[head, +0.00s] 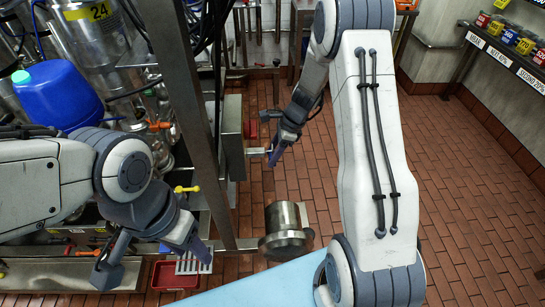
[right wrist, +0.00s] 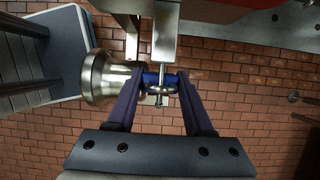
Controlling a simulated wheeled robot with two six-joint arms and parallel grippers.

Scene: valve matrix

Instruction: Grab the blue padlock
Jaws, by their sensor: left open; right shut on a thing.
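The blue padlock (right wrist: 152,78) shows in the right wrist view between the two fingertips of my right gripper (right wrist: 157,82). The gripper is shut on it, and metal hardware partly covers it. A grey metal bar (right wrist: 165,45) reaches down to the padlock from above. In the head view my right gripper (head: 284,148) is beside a grey metal box (head: 232,138), and I cannot make out the padlock there. My left gripper (head: 155,258) is open and empty at the lower left, with its fingers wide apart.
A steel cylinder (head: 285,232) shows at the lower middle and also in the right wrist view (right wrist: 104,78). A blue container (head: 55,95) and pipework fill the left. A red tray (head: 175,276) is low at the left. A shelf (head: 505,60) holds coloured items. The brick floor at right is clear.

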